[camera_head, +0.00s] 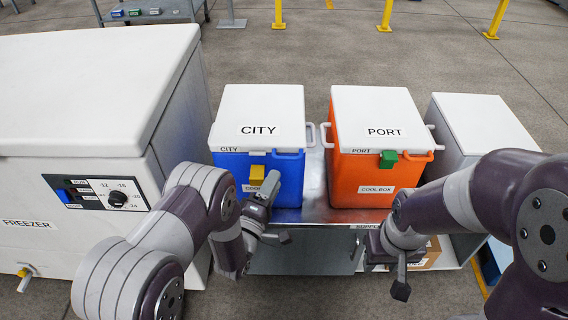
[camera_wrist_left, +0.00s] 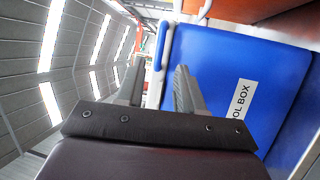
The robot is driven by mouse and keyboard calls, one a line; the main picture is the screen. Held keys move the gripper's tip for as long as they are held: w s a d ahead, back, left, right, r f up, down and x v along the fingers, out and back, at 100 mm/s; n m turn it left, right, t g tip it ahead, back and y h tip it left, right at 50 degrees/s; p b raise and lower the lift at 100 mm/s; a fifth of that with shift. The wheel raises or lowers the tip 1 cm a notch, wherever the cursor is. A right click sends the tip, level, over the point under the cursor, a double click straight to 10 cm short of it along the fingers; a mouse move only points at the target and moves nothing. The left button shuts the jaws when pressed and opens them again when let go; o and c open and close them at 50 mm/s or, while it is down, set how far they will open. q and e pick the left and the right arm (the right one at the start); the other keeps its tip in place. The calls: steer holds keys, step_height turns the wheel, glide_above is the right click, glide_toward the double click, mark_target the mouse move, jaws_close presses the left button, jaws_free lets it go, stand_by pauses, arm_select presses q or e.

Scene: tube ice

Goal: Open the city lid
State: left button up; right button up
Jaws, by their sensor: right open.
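The city cool box (camera_head: 291,178) is blue, with a white lid (camera_head: 263,103) marked CITY, which sits closed on top. A yellow latch (camera_head: 257,174) is on its front. In the left wrist view the blue box (camera_wrist_left: 235,75) appears turned sideways, and the latch cannot be made out. My left gripper (camera_head: 279,208) is in front of the box, just right of and below the latch. Its fingers, also in the left wrist view (camera_wrist_left: 160,68), are apart with nothing between them. My right gripper (camera_head: 386,277) is open and empty, low in front of the orange box.
An orange cool box (camera_head: 344,178) with a white PORT lid (camera_head: 375,105) and green latch stands to the right on the same metal cart (camera_head: 317,205). A white freezer (camera_head: 80,90) stands close on the left. A grey box with a white lid (camera_head: 484,120) is far right.

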arm_select(q)
steer(key=x, duration=0.7)
steer(key=shift+b, duration=0.45)
steer(key=shift+w, duration=0.15)
steer(key=shift+r, duration=0.1)
jaws_close()
